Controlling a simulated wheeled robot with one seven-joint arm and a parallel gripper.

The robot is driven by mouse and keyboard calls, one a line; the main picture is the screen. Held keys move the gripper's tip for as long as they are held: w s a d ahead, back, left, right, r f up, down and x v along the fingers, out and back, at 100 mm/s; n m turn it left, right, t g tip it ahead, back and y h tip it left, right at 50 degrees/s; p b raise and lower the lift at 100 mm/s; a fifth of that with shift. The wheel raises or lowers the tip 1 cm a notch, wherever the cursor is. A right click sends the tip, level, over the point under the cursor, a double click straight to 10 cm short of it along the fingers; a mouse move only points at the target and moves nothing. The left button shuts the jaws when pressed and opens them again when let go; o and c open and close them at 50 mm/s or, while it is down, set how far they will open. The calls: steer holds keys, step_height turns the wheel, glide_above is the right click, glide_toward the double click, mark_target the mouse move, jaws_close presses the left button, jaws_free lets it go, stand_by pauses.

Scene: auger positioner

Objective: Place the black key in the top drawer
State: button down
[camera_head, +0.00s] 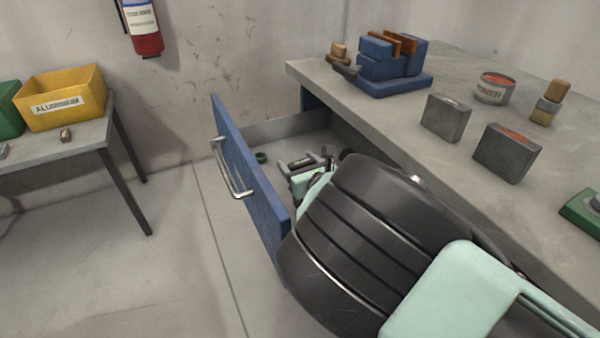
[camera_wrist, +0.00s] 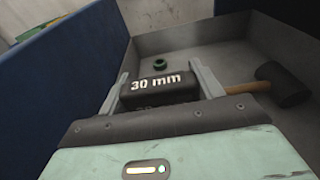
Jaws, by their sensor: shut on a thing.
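A black key marked "30 mm" (camera_wrist: 165,90) is between the two fingers of my gripper (camera_wrist: 164,82) in the wrist view. My gripper is shut on it. In the head view the gripper (camera_head: 308,166) is low over the open drawer, and the key (camera_head: 300,161) shows small between its fingers. The drawer (camera_head: 240,165) has a blue front with a metal handle and is pulled out from under the grey bench. Its blue front (camera_wrist: 60,70) stands at the left of the wrist view. I cannot tell whether the key touches the drawer floor.
In the drawer lie a green ring (camera_wrist: 160,64) ahead of the key and a hammer (camera_wrist: 284,85) to its right. The bench top (camera_head: 400,110) overhangs on the right, with blocks and a can on it. A side table (camera_head: 80,135) with bins stands left.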

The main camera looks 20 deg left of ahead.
steer(key=shift+f, duration=1.5)
steer(key=shift+f+b, duration=0.15)
steer(key=shift+b, duration=0.15)
steer(key=shift+c, duration=1.4)
jaws_free()
steer(key=v, duration=1.2)
steer(key=shift+p, duration=0.3)
